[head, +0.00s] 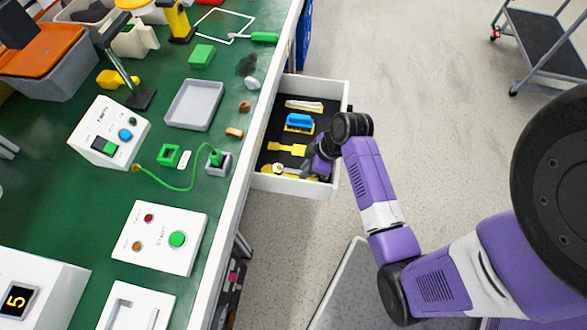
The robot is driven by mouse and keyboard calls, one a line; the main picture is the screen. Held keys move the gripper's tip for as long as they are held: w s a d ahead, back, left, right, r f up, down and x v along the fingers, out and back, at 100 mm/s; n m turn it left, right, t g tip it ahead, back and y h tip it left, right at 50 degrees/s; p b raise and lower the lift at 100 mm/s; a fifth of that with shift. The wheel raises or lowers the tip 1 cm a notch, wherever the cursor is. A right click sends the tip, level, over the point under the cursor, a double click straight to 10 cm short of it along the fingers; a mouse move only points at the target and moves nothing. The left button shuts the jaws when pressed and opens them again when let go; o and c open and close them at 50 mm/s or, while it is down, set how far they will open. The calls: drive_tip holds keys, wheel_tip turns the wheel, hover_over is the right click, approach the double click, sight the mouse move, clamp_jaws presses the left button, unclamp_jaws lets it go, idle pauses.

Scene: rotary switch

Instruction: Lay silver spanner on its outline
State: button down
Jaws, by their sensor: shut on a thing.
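My gripper (309,170) is low inside the open white drawer (342,98), at its near right part. It is shut on the silver spanner (279,168), whose pale end shows to the left of the fingers. The rest of the spanner is hidden by the gripper. Yellow marking shows around the spanner at the near end of the black drawer lining. I cannot tell whether the spanner touches the lining. A yellow tool-shaped patch (288,149) lies bare just beyond it.
A blue item (299,121) and a pale long item (304,105) lie farther back in the drawer. The green bench (215,110) stands left, with a grey tray (194,104), switch boxes and a green cable (181,186). Open floor lies right; a cart (545,40) stands far right.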

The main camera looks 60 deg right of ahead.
sight(293, 170)
drive_tip(key=w, duration=0.1)
drive_tip(key=w+a, duration=0.1)
drive_tip(key=w, duration=0.1)
drive_tip(key=shift+w+a+f, duration=0.15)
drive_tip(key=shift+w+f, duration=0.15)
drive_tip(key=shift+f, duration=0.25)
drive_tip(key=shift+f, duration=0.15)
drive_tip(key=c, duration=1.4)
unclamp_jaws()
drive_tip(key=shift+o, duration=0.2)
drive_tip(key=p+v, duration=0.1)
drive_tip(key=v, duration=1.1)
drive_tip(key=shift+p, duration=0.3)
drive_tip(key=shift+w, duration=0.1)
